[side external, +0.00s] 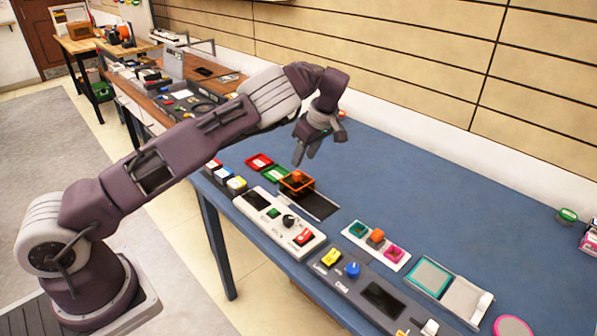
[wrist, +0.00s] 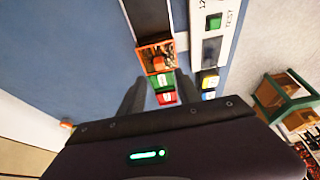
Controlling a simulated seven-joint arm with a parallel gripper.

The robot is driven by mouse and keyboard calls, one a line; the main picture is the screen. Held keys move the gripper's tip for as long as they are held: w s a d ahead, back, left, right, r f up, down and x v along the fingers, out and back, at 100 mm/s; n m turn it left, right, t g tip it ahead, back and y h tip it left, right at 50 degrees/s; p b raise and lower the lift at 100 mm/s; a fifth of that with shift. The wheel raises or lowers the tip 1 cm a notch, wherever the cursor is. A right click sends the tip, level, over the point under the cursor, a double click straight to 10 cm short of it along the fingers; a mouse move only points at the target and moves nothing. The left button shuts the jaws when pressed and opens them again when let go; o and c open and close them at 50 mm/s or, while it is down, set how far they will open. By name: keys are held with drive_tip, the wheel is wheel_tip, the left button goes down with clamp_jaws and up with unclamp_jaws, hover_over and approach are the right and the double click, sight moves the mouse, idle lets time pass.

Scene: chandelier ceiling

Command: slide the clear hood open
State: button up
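A small see-through hood with an orange frame (side external: 297,181) sits at the far left end of a dark track (side external: 322,206) on the blue table. In the wrist view the orange-framed hood (wrist: 157,57) lies ahead of my fingertips, with the dark track (wrist: 148,18) running away beyond it. Something orange shows inside the frame. My gripper (side external: 305,160) is above the table near the hood, pointing down and not touching it. In the wrist view my gripper (wrist: 162,88) has its two dark fingers apart with nothing held between them.
A green tray-like piece (side external: 276,174) and a red one (side external: 259,162) lie beside the hood. A white control panel (side external: 268,216) with buttons and a knob runs along the front. More panels stand at right. The blue table behind the track is clear.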

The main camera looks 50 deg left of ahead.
sight(298, 173)
drive_tip(key=x, duration=0.7)
drive_tip(key=shift+a+f, duration=0.1)
drive_tip(key=shift+f, duration=0.2)
drive_tip(key=shift+c, duration=0.4)
clamp_jaws()
drive_tip(key=shift+w+r, duration=0.1)
idle(0.5)
